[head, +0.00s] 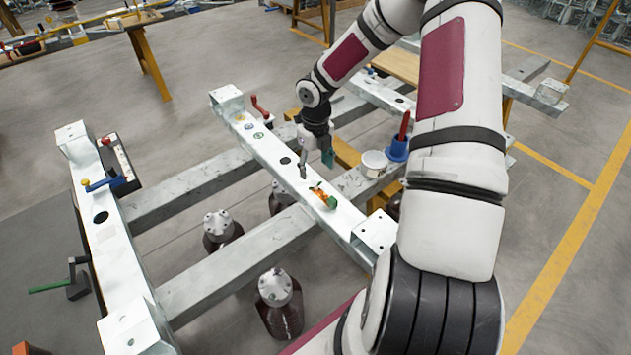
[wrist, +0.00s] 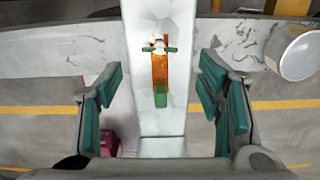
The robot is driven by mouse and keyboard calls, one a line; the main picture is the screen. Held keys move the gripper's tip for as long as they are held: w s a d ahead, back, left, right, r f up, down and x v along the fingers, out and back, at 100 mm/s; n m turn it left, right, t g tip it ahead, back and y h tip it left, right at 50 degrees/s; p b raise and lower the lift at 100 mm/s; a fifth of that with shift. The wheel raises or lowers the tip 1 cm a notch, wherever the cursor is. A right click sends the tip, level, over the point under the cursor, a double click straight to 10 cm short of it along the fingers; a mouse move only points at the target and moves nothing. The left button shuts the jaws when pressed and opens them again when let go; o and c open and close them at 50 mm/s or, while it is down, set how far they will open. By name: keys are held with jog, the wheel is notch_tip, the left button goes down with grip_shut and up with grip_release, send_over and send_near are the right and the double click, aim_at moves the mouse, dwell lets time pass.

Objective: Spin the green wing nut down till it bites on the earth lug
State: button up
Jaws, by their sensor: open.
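The green wing nut (wrist: 171,50) sits at the far end of an orange-copper strip, which looks like the earth lug (wrist: 160,72), on a pale metal beam (wrist: 160,125). A pale stud tip shows at the nut's middle. The strip's near end is green. Whether the nut touches the lug cannot be told. In the head view the lug (head: 322,196) lies on the beam, too small for detail. My gripper (wrist: 163,95) is open and empty, its green-padded fingers apart on either side of the beam in the wrist view. In the head view my gripper (head: 316,166) hangs above the beam, beyond the lug.
A white tub (head: 374,162) and a blue holder (head: 397,148) with a red-handled tool stand right of my gripper. The tub also shows in the wrist view (wrist: 298,55). A red-handled clamp (head: 262,108) is at the beam's far end. Grey crossbeams (head: 235,257) run below.

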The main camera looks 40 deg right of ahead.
aim_at(316, 184)
notch_tip(316, 184, down, 7)
jog(key=shift+r, duration=0.2)
